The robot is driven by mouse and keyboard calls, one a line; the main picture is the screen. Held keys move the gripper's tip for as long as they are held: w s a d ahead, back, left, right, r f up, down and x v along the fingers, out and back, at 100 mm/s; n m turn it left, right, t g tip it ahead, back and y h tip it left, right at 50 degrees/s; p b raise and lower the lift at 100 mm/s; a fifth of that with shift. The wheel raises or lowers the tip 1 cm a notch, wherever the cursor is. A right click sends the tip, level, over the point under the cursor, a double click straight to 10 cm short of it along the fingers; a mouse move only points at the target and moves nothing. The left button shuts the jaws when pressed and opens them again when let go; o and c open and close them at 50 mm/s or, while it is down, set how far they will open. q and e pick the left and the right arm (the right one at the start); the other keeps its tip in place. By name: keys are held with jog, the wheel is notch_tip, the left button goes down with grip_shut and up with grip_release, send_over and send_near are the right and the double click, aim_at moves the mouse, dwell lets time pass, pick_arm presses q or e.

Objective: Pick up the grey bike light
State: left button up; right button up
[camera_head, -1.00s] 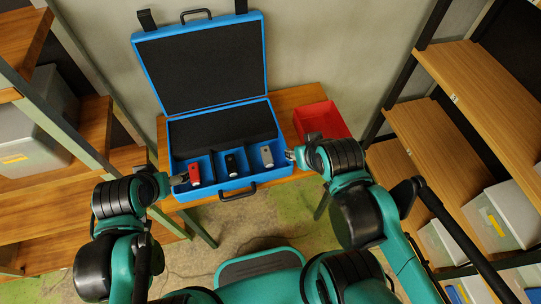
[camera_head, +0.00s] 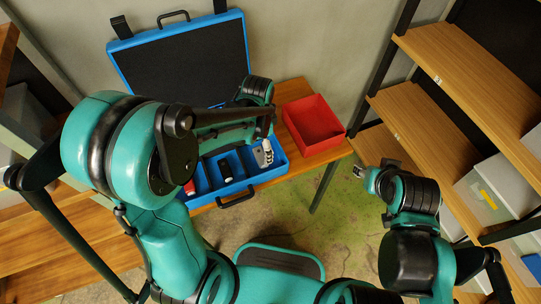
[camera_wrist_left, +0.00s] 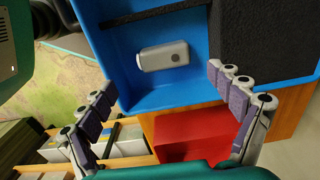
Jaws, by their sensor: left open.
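The grey bike light (camera_wrist_left: 164,55) lies in the rightmost compartment of the blue case (camera_wrist_left: 125,30). In the head view the case (camera_head: 237,199) stands open on the table, and my left gripper partly hides the light. My left gripper (camera_head: 266,149) reaches down over that compartment. In the left wrist view its fingers (camera_wrist_left: 160,80) are spread wide and empty, one to each side of the light's near edge, with the light ahead of them. My right gripper (camera_head: 358,171) is off to the right, away from the table; its fingers are too small to read.
A red bin (camera_head: 313,125) stands on the table right of the case. A red light (camera_head: 189,187) and a black light (camera_head: 225,169) lie in the other compartments. The raised lid (camera_head: 243,50) stands behind. Wooden shelves (camera_head: 475,75) are at the right.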

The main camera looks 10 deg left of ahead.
aim_at(260, 155)
pick_arm(q)
jog(key=f+b, duration=0.1)
jog(key=f, duration=0.1)
jog(key=f+b, duration=0.1)
jog(key=f, duration=0.1)
jog(key=f+b, duration=0.1)
jog(key=f, duration=0.2)
jog(key=shift+w+a+f, duration=0.1)
jog(key=shift+w+a, duration=0.15)
jog(key=shift+w, duration=0.1)
jog(key=c, duration=1.3)
